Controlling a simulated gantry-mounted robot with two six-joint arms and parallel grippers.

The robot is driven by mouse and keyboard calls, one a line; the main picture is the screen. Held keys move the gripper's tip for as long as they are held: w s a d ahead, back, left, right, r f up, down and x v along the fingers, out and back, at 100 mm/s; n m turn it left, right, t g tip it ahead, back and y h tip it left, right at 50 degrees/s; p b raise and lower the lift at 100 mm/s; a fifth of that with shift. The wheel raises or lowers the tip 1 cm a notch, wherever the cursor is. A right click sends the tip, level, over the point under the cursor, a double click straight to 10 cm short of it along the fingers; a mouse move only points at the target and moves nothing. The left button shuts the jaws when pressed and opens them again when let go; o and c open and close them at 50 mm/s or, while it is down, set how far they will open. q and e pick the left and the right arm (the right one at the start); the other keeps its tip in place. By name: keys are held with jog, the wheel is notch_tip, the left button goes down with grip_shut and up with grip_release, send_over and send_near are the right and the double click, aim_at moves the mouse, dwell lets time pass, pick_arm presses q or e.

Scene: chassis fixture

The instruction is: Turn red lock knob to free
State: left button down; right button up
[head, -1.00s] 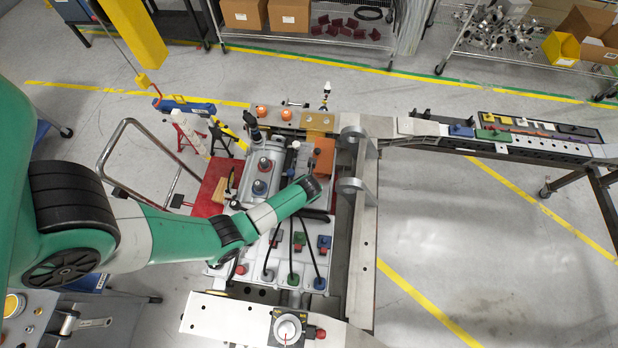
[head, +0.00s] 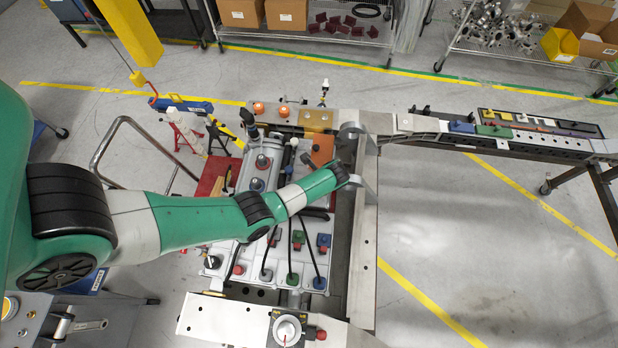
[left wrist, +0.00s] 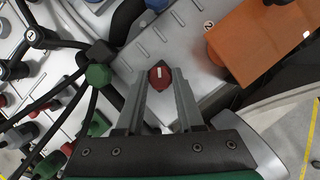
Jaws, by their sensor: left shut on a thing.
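The red lock knob (left wrist: 160,75) shows in the left wrist view, a dark red piece with a white mark on its top, set on a grey ribbed surface (left wrist: 165,35). My left gripper (left wrist: 162,82) has one finger on each side of the knob and is shut on it. In the head view my own wrist (head: 338,174) hides the gripper's fingers and the knob. My right gripper is in neither view.
An orange block (left wrist: 255,45) stands right of the knob. Black cables and a green connector (left wrist: 98,75) lie to the left. In the head view, a dial (head: 287,328) sits at the near edge and a rail with coloured parts (head: 495,131) runs off right.

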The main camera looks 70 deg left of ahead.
pick_arm(q)
jog(key=n+b, duration=0.1)
jog(key=n, duration=0.1)
jog(key=n+g+h+b, duration=0.1)
jog(key=n+b, duration=0.1)
jog(key=shift+w+a+f, duration=0.15)
jog(key=shift+n+g+h+b, duration=0.45)
jog(key=shift+n+b, duration=0.65)
jog(key=shift+n, duration=0.4)
jog(key=c, duration=0.5)
grip_release()
jog(key=shift+c, duration=0.2)
jog(key=p+v, duration=0.2)
jog(key=v, duration=0.9)
jog(key=shift+r+p, duration=0.4)
